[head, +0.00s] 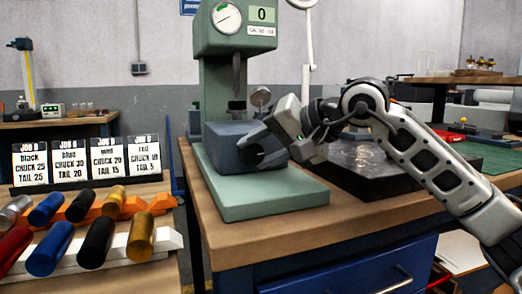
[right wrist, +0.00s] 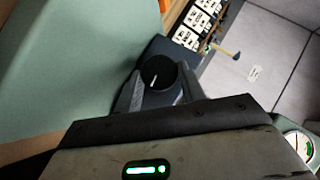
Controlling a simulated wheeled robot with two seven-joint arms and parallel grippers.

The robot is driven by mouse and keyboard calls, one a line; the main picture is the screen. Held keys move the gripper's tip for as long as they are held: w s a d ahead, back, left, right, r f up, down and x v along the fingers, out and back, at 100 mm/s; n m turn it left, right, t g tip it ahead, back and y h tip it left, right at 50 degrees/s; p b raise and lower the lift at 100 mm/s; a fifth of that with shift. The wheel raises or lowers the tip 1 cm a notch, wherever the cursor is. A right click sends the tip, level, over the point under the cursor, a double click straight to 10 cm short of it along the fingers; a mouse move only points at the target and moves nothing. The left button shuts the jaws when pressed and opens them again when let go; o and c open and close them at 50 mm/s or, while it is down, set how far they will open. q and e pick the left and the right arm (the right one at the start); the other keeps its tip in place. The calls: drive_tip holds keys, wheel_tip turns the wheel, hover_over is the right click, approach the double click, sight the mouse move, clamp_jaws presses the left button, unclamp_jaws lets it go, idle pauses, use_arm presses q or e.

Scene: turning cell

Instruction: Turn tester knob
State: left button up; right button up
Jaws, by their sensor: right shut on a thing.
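The green tester (head: 225,75) stands on the wooden bench, with a round dial (head: 227,17) and a display (head: 262,15) reading 0 at its top. A small label hangs under the display. A dark blue-grey block (head: 222,148) sits on its green base. My right gripper (head: 252,137) reaches the block from the right. In the right wrist view a round black knob (right wrist: 158,72) with a short white mark sits between my two fingers (right wrist: 158,92), which are shut on it. My left gripper is in neither view.
A dark flat plate (head: 365,165) lies on the bench (head: 290,222) right of the tester, under my right arm. A blue drawer (head: 350,270) is below the bench.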

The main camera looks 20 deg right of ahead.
drive_tip(key=o, duration=0.9)
drive_tip(key=shift+o, duration=0.2)
drive_tip(key=p+v, duration=0.1)
drive_tip(key=v, duration=1.5)
